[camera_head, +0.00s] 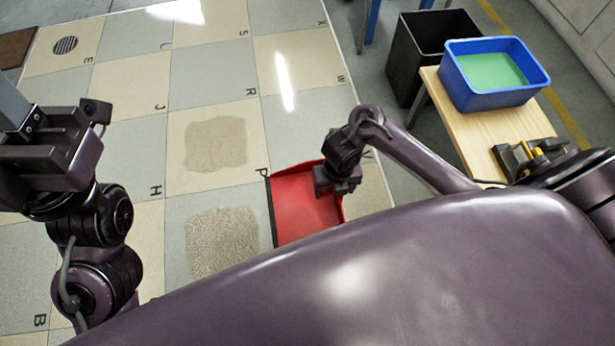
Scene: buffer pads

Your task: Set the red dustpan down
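My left gripper (45,150) is at the left edge, far from the dustpan. Its fingers are not clearly visible.
Two patches of sand-like grains, one farther (215,144) and one nearer (222,241), lie left of the dustpan. A wooden bench (478,135) at right holds a blue tub (497,98) of green liquid. A black bin (405,62) stands behind. A round drain (65,45) is far left.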

